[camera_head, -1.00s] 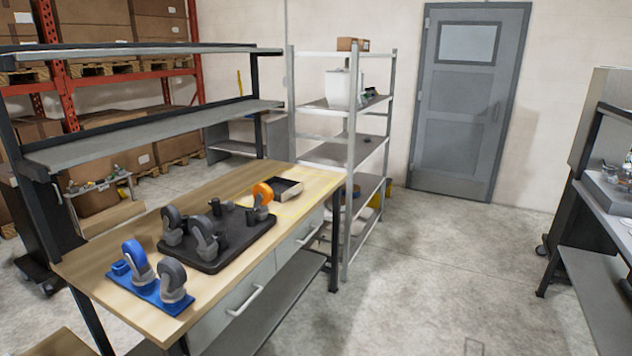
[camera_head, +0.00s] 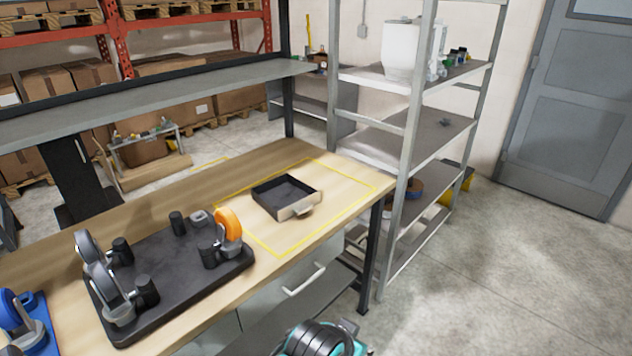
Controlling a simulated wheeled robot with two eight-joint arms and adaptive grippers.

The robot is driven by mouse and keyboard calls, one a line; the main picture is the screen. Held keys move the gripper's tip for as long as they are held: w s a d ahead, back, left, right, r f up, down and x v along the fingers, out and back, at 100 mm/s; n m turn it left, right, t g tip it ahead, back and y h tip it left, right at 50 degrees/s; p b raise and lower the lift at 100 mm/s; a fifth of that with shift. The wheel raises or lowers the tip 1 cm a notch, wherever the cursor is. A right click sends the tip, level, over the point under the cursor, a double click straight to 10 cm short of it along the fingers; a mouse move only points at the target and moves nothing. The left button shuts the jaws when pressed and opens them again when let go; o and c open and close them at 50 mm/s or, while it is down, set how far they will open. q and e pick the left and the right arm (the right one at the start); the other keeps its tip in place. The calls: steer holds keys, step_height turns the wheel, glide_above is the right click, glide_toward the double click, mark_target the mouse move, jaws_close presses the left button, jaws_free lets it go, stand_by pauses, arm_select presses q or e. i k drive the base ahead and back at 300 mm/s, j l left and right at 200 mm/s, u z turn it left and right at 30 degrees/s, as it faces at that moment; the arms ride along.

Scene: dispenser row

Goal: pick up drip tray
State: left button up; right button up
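Neither of my grippers can be made out. A teal and black ribbed part, which looks like part of my arm, shows at the bottom edge, in front of the bench and apart from the tray.
A black board (camera_head: 180,282) with several casters, one orange, lies left of the tray. A blue caster plate (camera_head: 38,325) is at the far left. A shelf (camera_head: 170,92) overhangs the bench's back. A metal rack (camera_head: 408,150) stands close right. Floor at right is clear.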

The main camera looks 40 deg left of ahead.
mark_target(284, 196)
steer(key=i+u, duration=0.4)
steer(key=i+l+u, duration=0.55)
steer(key=i+u, duration=0.2)
steer(key=i+l+u, duration=0.1)
steer(key=u, duration=0.35)
steer(key=i+l+u, duration=0.15)
steer(key=u, duration=0.25)
steer(key=i+l+u, duration=0.1)
steer(key=l+u, duration=0.15)
steer(key=u, duration=0.2)
steer(key=l+u, duration=0.25)
steer(key=u, duration=0.15)
steer(key=l+u, duration=0.25)
steer(key=u, duration=0.2)
steer(key=i, duration=0.05)
